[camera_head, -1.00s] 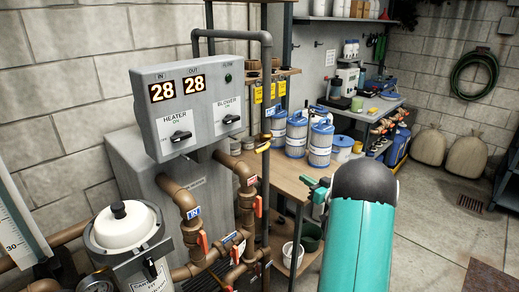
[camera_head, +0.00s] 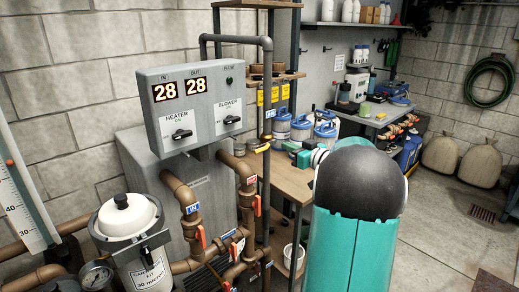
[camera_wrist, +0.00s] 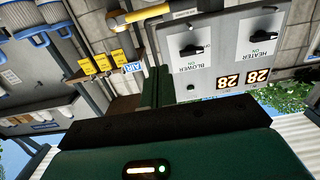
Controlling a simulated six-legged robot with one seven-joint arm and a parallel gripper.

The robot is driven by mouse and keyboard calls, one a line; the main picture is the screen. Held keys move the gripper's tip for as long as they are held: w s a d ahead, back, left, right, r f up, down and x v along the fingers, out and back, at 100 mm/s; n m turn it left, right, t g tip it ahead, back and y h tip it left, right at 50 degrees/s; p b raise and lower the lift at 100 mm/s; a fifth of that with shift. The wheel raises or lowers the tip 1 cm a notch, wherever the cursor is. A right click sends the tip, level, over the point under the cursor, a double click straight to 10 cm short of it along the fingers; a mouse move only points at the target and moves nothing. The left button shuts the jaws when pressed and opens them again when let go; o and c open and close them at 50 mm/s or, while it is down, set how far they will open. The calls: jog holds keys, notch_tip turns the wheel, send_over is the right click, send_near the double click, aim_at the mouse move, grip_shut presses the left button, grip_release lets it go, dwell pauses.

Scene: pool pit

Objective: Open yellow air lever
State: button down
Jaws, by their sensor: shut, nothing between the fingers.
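The yellow air lever (camera_head: 262,149) sits on the thin vertical grey pipe, below the blue AIR label (camera_head: 270,113). In the wrist view, which is upside down, the lever (camera_wrist: 148,13) lies crosswise at the top edge, with the AIR label (camera_wrist: 132,67) below it. My gripper (camera_head: 296,150) shows as small green fingers just right of the lever in the head view, pointing left. In the wrist view my gripper's dark green fingers (camera_wrist: 158,84) are together and empty. A gap shows between them and the lever there. My arm hides part of the gripper in the head view.
The grey control box (camera_head: 196,105) with switches stands left of the lever. Brown pipes with orange valve handles (camera_head: 257,205) run below. Blue-lidded filter cartridges (camera_head: 325,134) stand on the wooden bench (camera_head: 288,183) behind my gripper.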

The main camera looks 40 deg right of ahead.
jog(key=shift+w+a+r, duration=0.1)
jog(key=shift+w+r, duration=0.05)
dwell(0.3)
send_over(266, 147)
jog(key=s+a, duration=0.2)
jog(key=s, duration=0.2)
jog(key=f, duration=0.2)
jog(key=w+f, duration=0.1)
jog(key=f, duration=0.1)
jog(key=shift+w+a+f, duration=0.15)
jog(key=shift+a+f, duration=0.05)
